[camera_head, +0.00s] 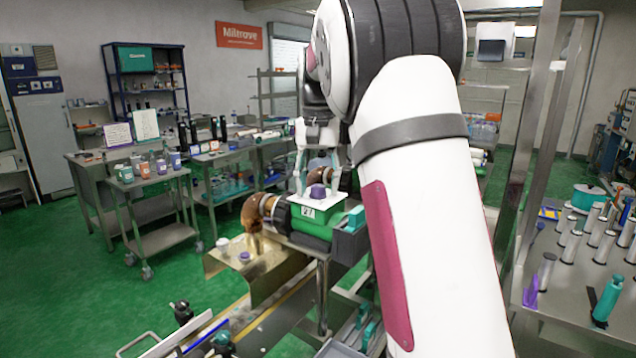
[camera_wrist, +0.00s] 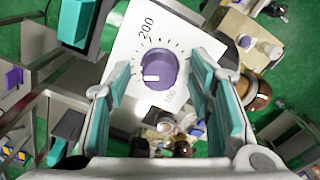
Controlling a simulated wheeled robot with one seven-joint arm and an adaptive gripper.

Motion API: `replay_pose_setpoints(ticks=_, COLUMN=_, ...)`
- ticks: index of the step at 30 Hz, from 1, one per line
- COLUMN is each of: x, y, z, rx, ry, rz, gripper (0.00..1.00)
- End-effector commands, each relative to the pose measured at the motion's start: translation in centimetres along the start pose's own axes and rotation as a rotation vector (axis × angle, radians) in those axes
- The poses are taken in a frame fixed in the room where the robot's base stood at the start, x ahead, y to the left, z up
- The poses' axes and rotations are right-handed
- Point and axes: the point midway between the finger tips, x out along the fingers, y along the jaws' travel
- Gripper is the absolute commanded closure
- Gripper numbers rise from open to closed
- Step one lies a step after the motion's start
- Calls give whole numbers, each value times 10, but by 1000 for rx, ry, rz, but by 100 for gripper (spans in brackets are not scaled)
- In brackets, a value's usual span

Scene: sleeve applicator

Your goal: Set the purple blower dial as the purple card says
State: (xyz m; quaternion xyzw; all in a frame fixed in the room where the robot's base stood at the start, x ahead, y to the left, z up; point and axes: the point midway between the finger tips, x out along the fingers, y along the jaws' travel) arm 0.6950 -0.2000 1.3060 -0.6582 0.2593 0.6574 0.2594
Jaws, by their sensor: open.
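The purple blower dial (camera_wrist: 160,70) sits on a white plate (camera_wrist: 190,35) marked with ticks and numbers, of which 200 is readable. Its white mark lies at the lower left of the knob in the wrist view. In the head view the dial (camera_head: 317,192) is on top of a green box (camera_head: 312,222) labelled 27. My gripper (camera_wrist: 163,80) is open, with its teal-padded fingers on either side of the dial; I cannot tell whether they touch it. It also shows above the dial in the head view (camera_head: 318,176).
A white sheet (camera_head: 118,135) and a teal-edged sheet (camera_head: 146,125) stand on the left table, too small to read. Coloured cups, including a purple one (camera_head: 175,160), stand on a cart. A brown-and-copper duct (camera_head: 262,212) adjoins the green box. A dark bin (camera_head: 349,245) stands close right.

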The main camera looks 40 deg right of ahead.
Motion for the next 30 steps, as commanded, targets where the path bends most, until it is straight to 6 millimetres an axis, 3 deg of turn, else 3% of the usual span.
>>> replay_pose_setpoints(ticks=8, x=-19, y=0, z=-1, rx=1, ry=3, rz=-1, gripper=52)
replay_pose_setpoints(ticks=21, x=-100, y=0, z=-1, rx=1, ry=3, rz=0, gripper=52)
replay_pose_setpoints(ticks=30, x=-119, y=0, z=0, rx=0, ry=1, rz=0, gripper=52)
